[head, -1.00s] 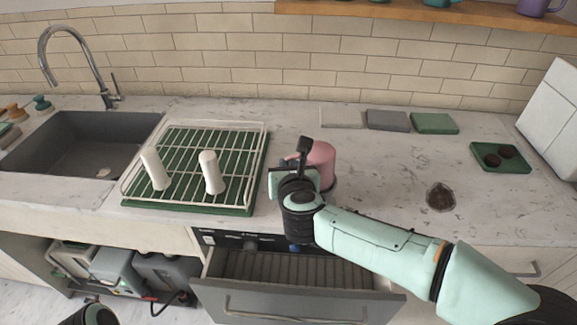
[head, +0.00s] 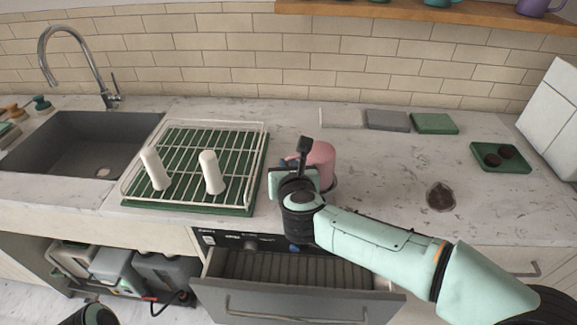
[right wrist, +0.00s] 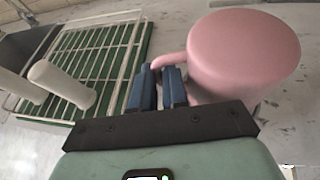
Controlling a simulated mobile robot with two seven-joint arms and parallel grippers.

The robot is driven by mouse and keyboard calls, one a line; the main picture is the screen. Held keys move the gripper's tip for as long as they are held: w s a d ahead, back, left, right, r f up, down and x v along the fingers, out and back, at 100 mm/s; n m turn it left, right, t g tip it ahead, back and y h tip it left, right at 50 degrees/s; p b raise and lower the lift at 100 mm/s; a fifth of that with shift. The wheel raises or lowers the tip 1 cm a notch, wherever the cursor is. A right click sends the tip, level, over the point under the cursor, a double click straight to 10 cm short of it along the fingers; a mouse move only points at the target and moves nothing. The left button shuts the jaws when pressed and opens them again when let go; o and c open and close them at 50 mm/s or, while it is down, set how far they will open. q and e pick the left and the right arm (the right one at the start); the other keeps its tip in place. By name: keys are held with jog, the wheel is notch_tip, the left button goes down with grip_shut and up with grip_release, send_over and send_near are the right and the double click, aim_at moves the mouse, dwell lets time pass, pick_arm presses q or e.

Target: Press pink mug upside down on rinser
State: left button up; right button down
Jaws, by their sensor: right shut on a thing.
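The pink mug (head: 322,157) is upside down over the counter, right of the drying rack, with its flat base facing up. In the right wrist view the mug (right wrist: 243,52) is right of the fingers, and its handle (right wrist: 170,61) runs between them. My right gripper (right wrist: 170,88) is shut on the handle. The rinser is mostly hidden under the mug and behind my gripper. Only a thin dark edge shows below the mug, and I cannot tell whether the rim touches it. Only a small part of my left arm shows at the bottom left.
A white wire drying rack (head: 262,140) on a green mat stands to the left, with white posts. A sink (head: 75,140) is beyond it. An open drawer (head: 300,305) is below the counter front.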

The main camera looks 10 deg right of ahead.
dwell(0.3)
notch_tip(320, 180, up, 7)
jog(key=p, duration=0.6)
dwell(0.4)
